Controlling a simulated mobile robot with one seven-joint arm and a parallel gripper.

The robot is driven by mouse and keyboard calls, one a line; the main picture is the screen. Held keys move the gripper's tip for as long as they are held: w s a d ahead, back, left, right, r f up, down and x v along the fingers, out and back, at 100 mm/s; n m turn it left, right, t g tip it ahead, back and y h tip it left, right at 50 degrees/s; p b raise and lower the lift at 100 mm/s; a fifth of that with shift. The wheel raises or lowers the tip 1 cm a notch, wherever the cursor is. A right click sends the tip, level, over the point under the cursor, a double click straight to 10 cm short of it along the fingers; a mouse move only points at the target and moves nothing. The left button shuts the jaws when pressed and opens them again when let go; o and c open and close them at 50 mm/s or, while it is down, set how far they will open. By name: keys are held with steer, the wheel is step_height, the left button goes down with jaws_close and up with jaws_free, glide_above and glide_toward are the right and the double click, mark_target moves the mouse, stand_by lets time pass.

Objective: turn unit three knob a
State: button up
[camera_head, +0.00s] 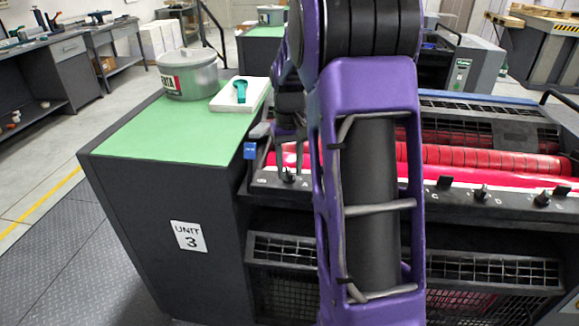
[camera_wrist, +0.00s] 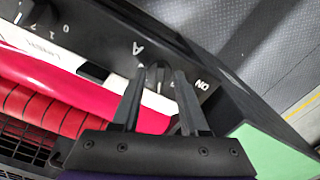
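Unit three is the dark press with a "UNIT 3" label (camera_head: 188,236) on its side cabinet. Its front panel carries a row of black knobs. Knob A (camera_head: 289,177) is at the left end in the head view, partly hidden by my gripper (camera_head: 290,160). In the wrist view, knob A (camera_wrist: 159,85) has a pale pointer mark, with the letter A and "ON" printed near it. My gripper (camera_wrist: 161,72) is open, one finger on each side of the knob in this view. I cannot tell whether the fingers touch it.
More knobs (camera_head: 481,192) lie along the panel to the right. Red rollers (camera_head: 480,157) sit behind it. The green cabinet top (camera_head: 165,130) holds a grey pot (camera_head: 188,78) and a white tray (camera_head: 222,101) with a teal item. A blue piece (camera_head: 250,151) is beside the panel's left end.

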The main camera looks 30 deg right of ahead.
mark_target(290, 171)
steer(key=shift+r, duration=0.15)
step_height(290, 171, up, 17)
steer(key=p, duration=0.2)
steer(key=shift+r, duration=0.1)
stand_by(0.5)
